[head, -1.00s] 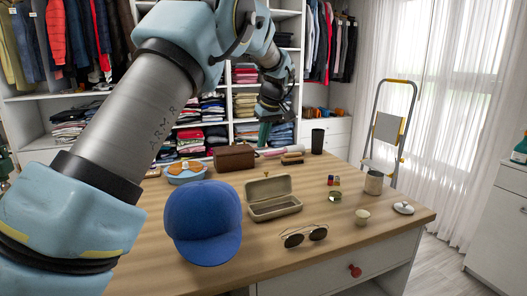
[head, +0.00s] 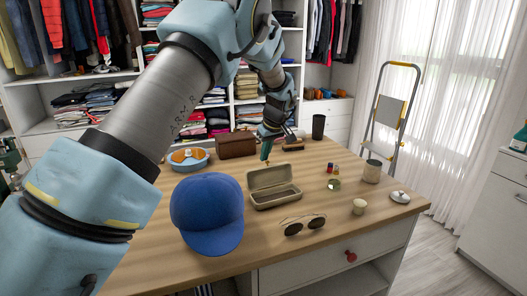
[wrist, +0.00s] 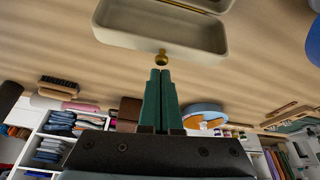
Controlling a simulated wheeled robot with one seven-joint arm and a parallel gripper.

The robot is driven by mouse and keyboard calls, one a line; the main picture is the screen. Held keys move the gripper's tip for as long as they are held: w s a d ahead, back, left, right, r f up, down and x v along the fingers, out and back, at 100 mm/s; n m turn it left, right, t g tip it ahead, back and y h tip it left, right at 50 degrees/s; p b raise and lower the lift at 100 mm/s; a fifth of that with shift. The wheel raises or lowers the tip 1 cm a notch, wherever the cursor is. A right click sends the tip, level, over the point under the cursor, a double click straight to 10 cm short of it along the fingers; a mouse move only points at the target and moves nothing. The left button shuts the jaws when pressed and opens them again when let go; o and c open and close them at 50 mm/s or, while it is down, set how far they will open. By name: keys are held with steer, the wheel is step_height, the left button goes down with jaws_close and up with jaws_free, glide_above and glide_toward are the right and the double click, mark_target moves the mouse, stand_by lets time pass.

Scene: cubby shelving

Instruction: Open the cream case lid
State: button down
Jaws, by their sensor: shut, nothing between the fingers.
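The cream case (head: 277,202) sits on the wooden table with its lid (head: 271,177) raised at the back, so the inside shows. A small brass knob (wrist: 161,57) is on the lid's edge. The lid (wrist: 160,38) fills the top of the wrist view. My gripper (head: 265,158) is above and behind the lid, its green fingers pointing down. In the wrist view the shut fingertips (wrist: 160,72) are just short of the knob; I cannot tell whether they touch it. Nothing is between them.
A blue cap (head: 207,215) is left of the case and sunglasses (head: 304,225) are in front. A brown box (head: 236,145) and a blue bowl (head: 188,159) stand behind left. Small cubes (head: 333,168), a jar (head: 372,171) and a dark cup (head: 318,127) are to the right.

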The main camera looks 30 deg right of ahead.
steer(key=shift+s+f+b, duration=0.1)
steer(key=shift+b, duration=0.2)
steer(key=shift+s+f+t+b, duration=0.1)
steer(key=shift+s+t+b, duration=0.25)
steer(key=shift+b, duration=0.8)
steer(key=shift+s+b, duration=0.25)
steer(key=shift+b, duration=0.5)
steer(key=s+b, duration=0.1)
steer(key=s+r+b, duration=0.1)
steer(key=shift+s+a+r+t, duration=0.15)
steer(key=shift+s+r+t, duration=0.05)
steer(key=shift+s+t, duration=0.1)
steer(key=b+v, duration=0.3)
steer(key=v, duration=0.8)
